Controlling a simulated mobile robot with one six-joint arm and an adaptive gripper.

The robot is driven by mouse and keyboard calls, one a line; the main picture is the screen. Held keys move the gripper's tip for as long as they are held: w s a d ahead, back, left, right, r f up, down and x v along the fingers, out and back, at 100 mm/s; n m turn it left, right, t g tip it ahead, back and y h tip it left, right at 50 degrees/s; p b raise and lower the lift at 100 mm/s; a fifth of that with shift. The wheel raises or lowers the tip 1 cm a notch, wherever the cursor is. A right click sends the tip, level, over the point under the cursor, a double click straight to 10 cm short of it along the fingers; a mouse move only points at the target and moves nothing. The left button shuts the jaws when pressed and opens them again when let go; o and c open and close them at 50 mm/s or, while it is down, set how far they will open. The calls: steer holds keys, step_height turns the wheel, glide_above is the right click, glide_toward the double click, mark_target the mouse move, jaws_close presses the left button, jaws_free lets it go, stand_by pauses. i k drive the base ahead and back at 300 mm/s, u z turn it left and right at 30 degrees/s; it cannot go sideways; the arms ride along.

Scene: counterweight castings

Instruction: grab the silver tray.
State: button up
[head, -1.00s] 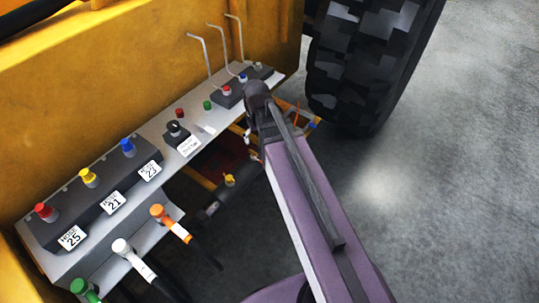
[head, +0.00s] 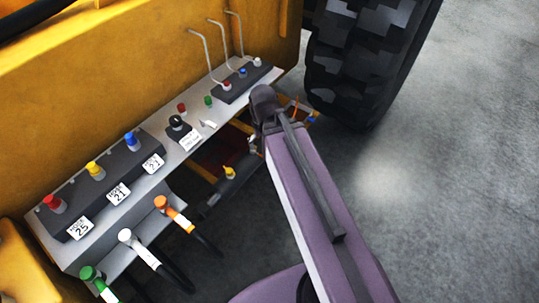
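No separate silver tray can be made out for sure. A long silver-grey metal panel (head: 152,178) runs along the yellow machine's side, from lower left to upper centre, and carries dark blocks with coloured fittings. My purple arm reaches up from the bottom right, and its dark end joint is beside the panel's far right part. My gripper cannot be made out; it seems hidden behind the arm's end.
The yellow machine body (head: 120,75) walls off the back. A big black tyre (head: 360,60) stands behind my arm. Hoses with green, white and orange ends (head: 168,210) stick out below the panel. A dark block (head: 242,82) has thin bent rods beside it. Open grey floor (head: 465,160) lies right.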

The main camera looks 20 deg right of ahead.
mark_target(303, 113)
steer(key=k, duration=0.8)
steer(key=z, duration=0.05)
steer(key=i, duration=0.9)
steer(key=z, duration=0.7)
steer(key=i, duration=0.65)
steer(key=z, duration=0.35)
